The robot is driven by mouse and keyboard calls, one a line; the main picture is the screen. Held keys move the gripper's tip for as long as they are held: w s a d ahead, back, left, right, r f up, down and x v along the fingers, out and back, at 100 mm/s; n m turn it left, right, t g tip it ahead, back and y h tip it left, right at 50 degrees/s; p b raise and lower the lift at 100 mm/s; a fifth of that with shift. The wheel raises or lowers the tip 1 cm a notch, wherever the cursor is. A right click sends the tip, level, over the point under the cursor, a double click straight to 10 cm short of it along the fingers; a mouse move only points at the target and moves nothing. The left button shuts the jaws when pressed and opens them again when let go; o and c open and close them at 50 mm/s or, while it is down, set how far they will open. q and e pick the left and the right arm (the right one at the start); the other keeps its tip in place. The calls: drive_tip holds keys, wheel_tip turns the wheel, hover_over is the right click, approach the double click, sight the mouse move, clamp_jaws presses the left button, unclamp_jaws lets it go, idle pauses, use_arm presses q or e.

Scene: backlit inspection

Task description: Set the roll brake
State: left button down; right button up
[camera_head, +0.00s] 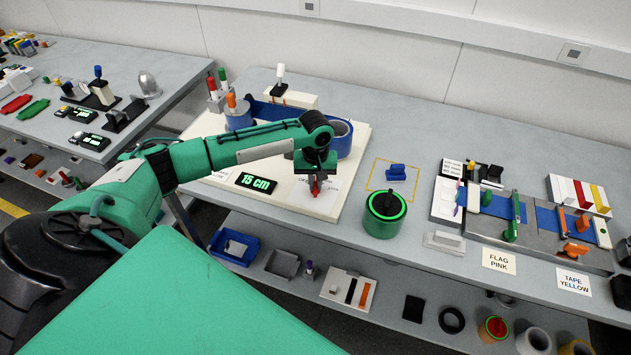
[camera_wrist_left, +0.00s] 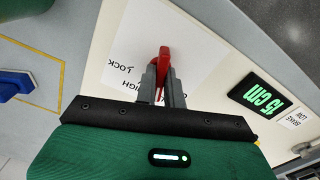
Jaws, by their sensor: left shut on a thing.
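My left gripper (camera_head: 316,178) is shut on a red lever (camera_wrist_left: 164,58) at the front of a cream board (camera_head: 215,172). In the left wrist view the two grey fingers (camera_wrist_left: 164,88) close on either side of the lever. Printed words by the lever include LOCK and HIGH; the gripper covers part of them. A BRAKE LOW label (camera_wrist_left: 296,119) is further along the board. A black display (camera_head: 256,183) reads 15 cm in green. A blue roll (camera_head: 342,139) stands behind the gripper, partly hidden by my arm. My right gripper is not in view.
A green container (camera_head: 384,214) stands right of the board. A blue object (camera_head: 396,172) sits inside a yellow outline behind it. Trays with coloured tools (camera_head: 513,215) fill the right side. A lower shelf holds a blue bin (camera_head: 233,248). The back right of the table is clear.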

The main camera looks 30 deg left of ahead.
sight(315, 183)
use_arm(q)
drive_tip(key=m+p, duration=0.1)
drive_tip(key=p, duration=0.1)
drive_tip(key=m+p, duration=0.1)
drive_tip(key=m, duration=0.1)
drive_tip(key=shift+r+m+p, duration=0.25)
drive_tip(key=shift+m+p, duration=0.05)
drive_tip(key=shift+p, duration=0.1)
drive_tip(key=m+p, duration=0.2)
drive_tip(key=m, duration=0.2)
drive_tip(key=shift+f+p, duration=0.1)
drive_tip(key=shift+p, duration=0.25)
drive_tip(key=m+p, duration=0.1)
drive_tip(key=m, duration=0.3)
drive_tip(key=shift+f+m+p, duration=0.1)
drive_tip(key=shift+m+p, duration=0.4)
drive_tip(key=shift+m, duration=1.6)
drive_tip(key=c, duration=1.5)
unclamp_jaws()
wheel_tip(315, 183, up, 14)
drive_tip(key=b, duration=0.4)
